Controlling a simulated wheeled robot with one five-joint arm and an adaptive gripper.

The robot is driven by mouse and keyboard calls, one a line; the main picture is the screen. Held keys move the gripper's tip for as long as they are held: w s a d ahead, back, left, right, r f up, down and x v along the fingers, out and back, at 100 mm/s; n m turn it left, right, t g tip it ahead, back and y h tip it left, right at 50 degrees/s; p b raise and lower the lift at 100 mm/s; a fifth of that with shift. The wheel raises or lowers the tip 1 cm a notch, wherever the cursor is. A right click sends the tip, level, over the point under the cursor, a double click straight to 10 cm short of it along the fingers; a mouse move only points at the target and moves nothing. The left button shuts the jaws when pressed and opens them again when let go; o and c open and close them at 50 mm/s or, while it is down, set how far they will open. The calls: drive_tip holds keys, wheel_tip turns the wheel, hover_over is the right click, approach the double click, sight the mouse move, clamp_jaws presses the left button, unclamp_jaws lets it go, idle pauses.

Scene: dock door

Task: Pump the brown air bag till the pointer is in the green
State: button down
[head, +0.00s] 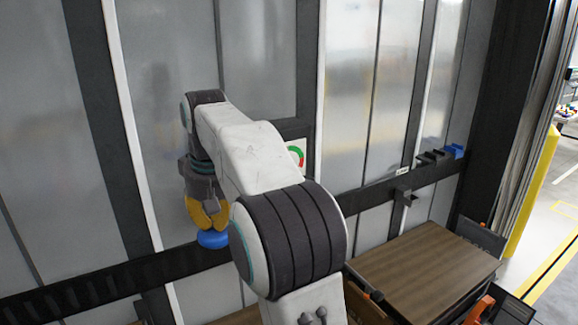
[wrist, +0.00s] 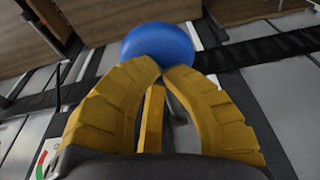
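My gripper (head: 208,219) has yellow fingers and points down beside the metal wall in the head view. A round blue knob or ball (head: 213,239) sits just below its fingertips. In the wrist view the blue ball (wrist: 160,42) is just beyond the fingertips (wrist: 166,70), which are close together with a small gap; I cannot tell whether they touch it. I cannot clearly make out the brown air bag.
A brown wood-grained box (head: 425,262) stands at lower right. A dark rail (head: 110,283) runs along the wall. Small black and blue holders (head: 440,155) sit on the rail at right. A yellow post (head: 533,190) stands by the opening at far right.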

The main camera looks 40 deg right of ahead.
drive_tip(key=shift+f+b, duration=1.25)
drive_tip(key=shift+f, duration=0.65)
drive_tip(key=shift+r, duration=0.15)
wheel_tip(320, 180, up, 6)
drive_tip(key=p, duration=0.6)
drive_tip(key=shift+r+p, duration=0.85)
drive_tip(key=shift+r, duration=0.4)
drive_tip(key=shift+f, duration=0.2)
